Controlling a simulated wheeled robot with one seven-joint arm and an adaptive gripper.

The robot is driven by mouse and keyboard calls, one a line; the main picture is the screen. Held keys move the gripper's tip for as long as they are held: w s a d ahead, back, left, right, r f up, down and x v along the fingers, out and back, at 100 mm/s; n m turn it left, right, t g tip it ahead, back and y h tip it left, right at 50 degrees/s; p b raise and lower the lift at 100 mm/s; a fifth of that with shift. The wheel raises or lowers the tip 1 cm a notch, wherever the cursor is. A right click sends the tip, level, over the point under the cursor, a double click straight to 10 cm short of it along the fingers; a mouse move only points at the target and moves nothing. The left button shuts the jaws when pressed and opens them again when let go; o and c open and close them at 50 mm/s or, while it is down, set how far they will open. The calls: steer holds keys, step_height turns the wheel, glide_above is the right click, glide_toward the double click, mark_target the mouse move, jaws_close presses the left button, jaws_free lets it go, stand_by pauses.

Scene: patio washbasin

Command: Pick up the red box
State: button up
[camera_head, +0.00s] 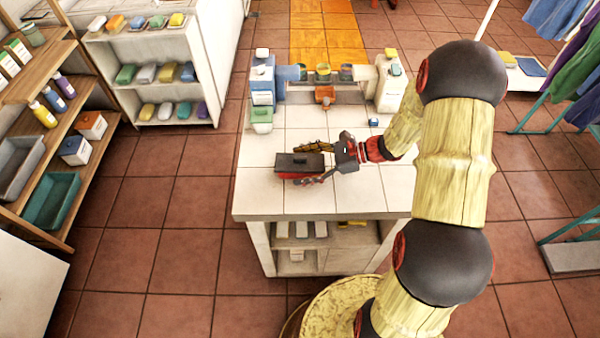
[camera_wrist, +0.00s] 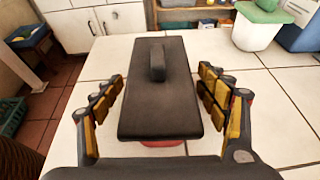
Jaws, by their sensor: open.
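The red box (camera_head: 290,173) has a dark grey lid (camera_head: 299,161) with a raised handle (camera_wrist: 157,61). It stands on the white tiled counter (camera_head: 262,190), near the counter's left front part. In the wrist view the dark lid (camera_wrist: 160,95) fills the middle, and a little red (camera_wrist: 163,144) shows below its near edge. My gripper (camera_head: 308,162) is open around the box. In the wrist view its fingers (camera_wrist: 160,98) stand on the left and right of the lid, with a visible gap on each side. Most of the box's red body is hidden under the lid.
A green-topped container (camera_head: 261,118) and a blue dispenser (camera_head: 262,80) stand at the counter's back left. A small orange item (camera_head: 325,95) and a white dispenser (camera_head: 390,88) are also at the back. The counter's front right is bare. Shelves (camera_head: 160,75) stand to the left.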

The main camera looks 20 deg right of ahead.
steer(key=shift+w+a, duration=0.1)
steer(key=shift+a, duration=0.15)
steer(key=shift+c, duration=1)
steer(key=c, duration=1.1)
steer(key=shift+c, duration=0.3)
